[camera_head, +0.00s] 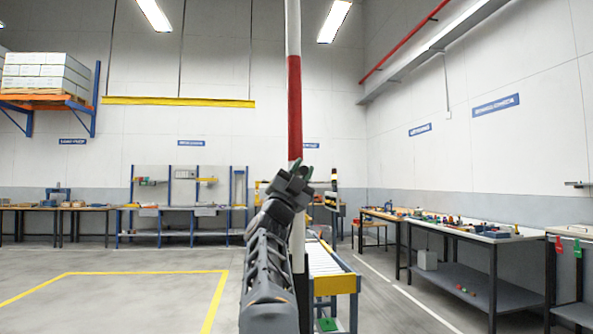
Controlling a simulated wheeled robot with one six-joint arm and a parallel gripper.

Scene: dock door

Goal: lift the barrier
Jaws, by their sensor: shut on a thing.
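The barrier (294,105) is a long pole with red and white bands. It stands upright in the middle of the view and runs out of the top of the picture. My gripper (300,174) is at the pole's red-to-white join, shut on the barrier. My arm and gripper hide part of the lower pole, so the exact grip and the pole's pivot cannot be seen.
A roller conveyor (334,284) with a yellow end stands just right of my arm. A long workbench (466,235) with small parts lines the right wall. Workbenches (190,207) stand at the back. The yellow-marked floor (130,295) at left is clear.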

